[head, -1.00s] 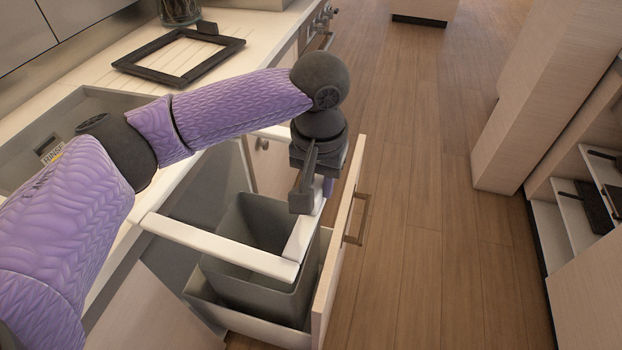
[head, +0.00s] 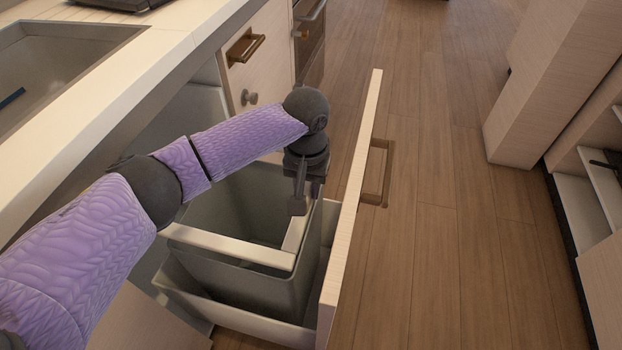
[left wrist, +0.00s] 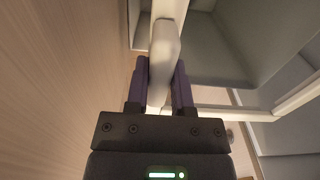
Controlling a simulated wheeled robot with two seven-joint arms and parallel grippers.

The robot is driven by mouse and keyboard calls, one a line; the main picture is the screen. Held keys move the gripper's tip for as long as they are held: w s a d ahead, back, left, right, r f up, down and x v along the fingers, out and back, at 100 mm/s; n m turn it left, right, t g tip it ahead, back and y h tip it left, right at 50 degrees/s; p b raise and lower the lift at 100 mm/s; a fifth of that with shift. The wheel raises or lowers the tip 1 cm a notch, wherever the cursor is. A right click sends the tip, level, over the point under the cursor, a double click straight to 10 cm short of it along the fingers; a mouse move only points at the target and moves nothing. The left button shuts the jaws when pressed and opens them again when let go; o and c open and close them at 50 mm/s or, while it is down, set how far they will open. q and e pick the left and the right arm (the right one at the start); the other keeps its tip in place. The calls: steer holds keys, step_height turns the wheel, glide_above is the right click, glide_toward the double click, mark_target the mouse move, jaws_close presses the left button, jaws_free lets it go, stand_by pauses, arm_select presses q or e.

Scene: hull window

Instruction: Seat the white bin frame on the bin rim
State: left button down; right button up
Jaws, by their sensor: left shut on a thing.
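The white bin frame (head: 230,246) lies level over the mouth of the grey bin (head: 250,283), which stands in the pulled-out drawer. Its near bar runs along the bin's near rim and its right bar along the drawer-front side. I cannot tell whether it touches the rim all round. My left gripper (head: 298,203) points down at the right bar, and its jaws are shut on that bar. In the left wrist view the frame bar (left wrist: 165,50) passes between the two fingers (left wrist: 160,85). My arm hides part of the frame's far side.
The drawer front (head: 350,200) with its handle (head: 376,172) stands close to the right of the gripper. The counter (head: 130,85) with a sink (head: 55,60) is at the left. Wooden floor (head: 440,200) is clear to the right.

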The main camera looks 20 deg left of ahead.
arm_select(q)
steer(key=shift+r, duration=0.2)
steer(key=shift+r+p, duration=0.1)
steer(key=shift+p, duration=0.4)
steer(key=shift+f+b, duration=0.4)
steer(key=shift+f, duration=1.8)
steer(key=shift+p, duration=0.35)
steer(key=shift+r+p, duration=0.1)
steer(key=shift+p, duration=0.25)
